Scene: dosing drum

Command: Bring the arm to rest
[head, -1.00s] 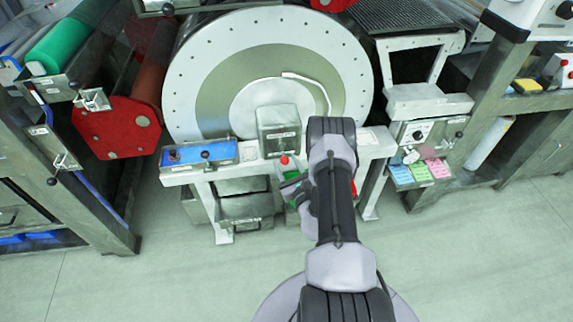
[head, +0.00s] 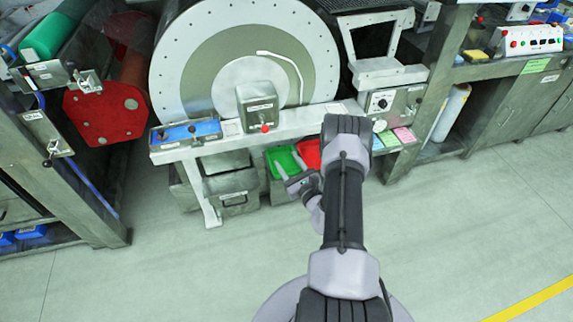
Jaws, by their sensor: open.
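My arm reaches forward from the bottom of the head view, bent at the elbow. My gripper (head: 301,184) hangs to the left of the forearm, low in front of the drum's bench. It is open and I see nothing between its jaws. It appears in front of the green bin (head: 284,161) and the red bin (head: 308,153); whether it touches them I cannot tell. The dosing drum (head: 205,93), a large pale disc with a bent white pipe, stands behind the bench.
The white bench (head: 205,145) carries a blue panel (head: 187,132) and a grey box with a red button (head: 258,108). A grey drawer box (head: 233,193) stands below. A red roller end (head: 105,112) is at left. Shelving (head: 490,70) is at right. The floor (head: 440,230) in front is clear.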

